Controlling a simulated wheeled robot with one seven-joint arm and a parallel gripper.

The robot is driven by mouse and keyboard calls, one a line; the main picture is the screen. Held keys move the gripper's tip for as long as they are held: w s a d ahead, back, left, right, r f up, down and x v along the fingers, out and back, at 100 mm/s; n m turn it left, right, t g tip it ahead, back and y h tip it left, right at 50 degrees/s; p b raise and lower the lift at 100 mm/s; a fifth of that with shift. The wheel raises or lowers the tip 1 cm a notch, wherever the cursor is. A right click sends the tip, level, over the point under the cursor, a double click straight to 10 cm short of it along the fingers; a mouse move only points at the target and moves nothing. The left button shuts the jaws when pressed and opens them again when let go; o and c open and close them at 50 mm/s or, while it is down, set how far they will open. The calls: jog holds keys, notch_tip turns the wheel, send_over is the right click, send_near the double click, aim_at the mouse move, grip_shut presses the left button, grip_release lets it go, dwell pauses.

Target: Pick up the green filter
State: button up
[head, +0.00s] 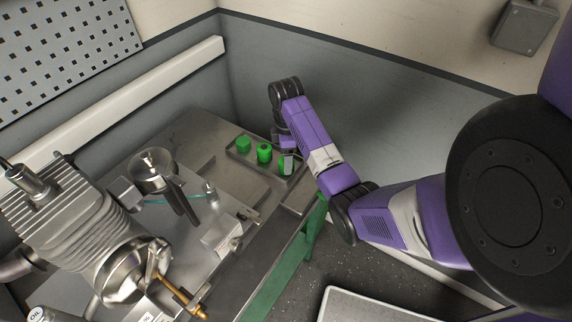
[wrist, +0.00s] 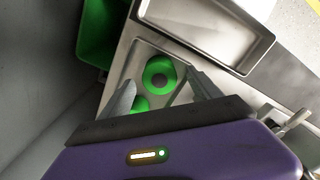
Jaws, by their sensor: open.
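Several green parts stand in a shallow grey metal tray (head: 239,155) on the bench in the head view. A third green part (head: 282,161) is partly hidden by my gripper (head: 287,164). In the wrist view a green ring-topped round part (wrist: 158,70) lies between and just beyond the open fingers of my gripper (wrist: 160,82). Another green part (wrist: 140,103) shows beside the left finger. I cannot tell for sure which is the filter. The gripper is empty.
An empty metal tray (wrist: 205,25) lies beside the parts tray in the wrist view, and a large green surface (wrist: 98,35) at upper left. The finned engine (head: 85,225) fills the bench's left. The wall (head: 330,110) stands close behind my arm.

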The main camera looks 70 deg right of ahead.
jog(key=shift+f, duration=1)
jog(key=c, duration=1.4)
jog(key=shift+r, duration=0.2)
